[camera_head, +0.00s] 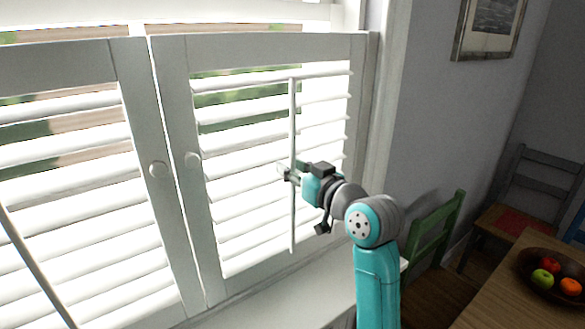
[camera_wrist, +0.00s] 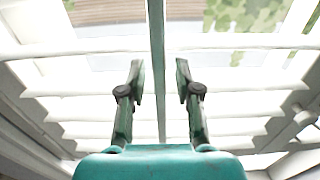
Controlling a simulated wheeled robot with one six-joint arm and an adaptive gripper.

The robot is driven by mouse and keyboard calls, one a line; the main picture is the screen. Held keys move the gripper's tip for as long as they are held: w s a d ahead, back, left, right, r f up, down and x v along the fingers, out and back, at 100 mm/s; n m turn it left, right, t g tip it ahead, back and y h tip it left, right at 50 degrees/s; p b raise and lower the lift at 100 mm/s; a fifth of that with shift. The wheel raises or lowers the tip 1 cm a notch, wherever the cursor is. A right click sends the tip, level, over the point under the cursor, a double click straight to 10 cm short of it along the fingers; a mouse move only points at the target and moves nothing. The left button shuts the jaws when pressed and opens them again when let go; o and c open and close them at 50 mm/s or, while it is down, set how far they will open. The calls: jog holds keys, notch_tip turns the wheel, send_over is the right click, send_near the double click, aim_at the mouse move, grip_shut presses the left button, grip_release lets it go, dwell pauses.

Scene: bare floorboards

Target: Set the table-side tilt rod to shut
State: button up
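The table-side tilt rod (camera_head: 292,120) is a thin, upright pale bar in front of the right shutter panel's white slats (camera_head: 240,195). Gaps between the upper slats show green and brown outside. My gripper (camera_head: 287,174) is at the rod, a little below its middle. In the wrist view the rod (camera_wrist: 156,40) runs between the two fingers of my gripper (camera_wrist: 160,75), with a visible gap on each side. The fingers are open and do not appear to touch it. How deep the rod sits between the fingertips is hard to tell.
The left shutter panel (camera_head: 128,75) has its own tilt rod (camera_head: 35,268). A sill (camera_head: 290,300) lies below. A green chair (camera_head: 436,232) and a wooden table (camera_head: 505,290) with a fruit bowl (camera_head: 530,285) stand at right.

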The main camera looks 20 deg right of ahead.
aim_at(294, 151)
grip_shut()
jog(key=shift+r, duration=2.1)
jog(key=shift+o, duration=1.1)
grip_release()
jog(key=shift+o, duration=0.3)
jog(key=v, duration=1.2)
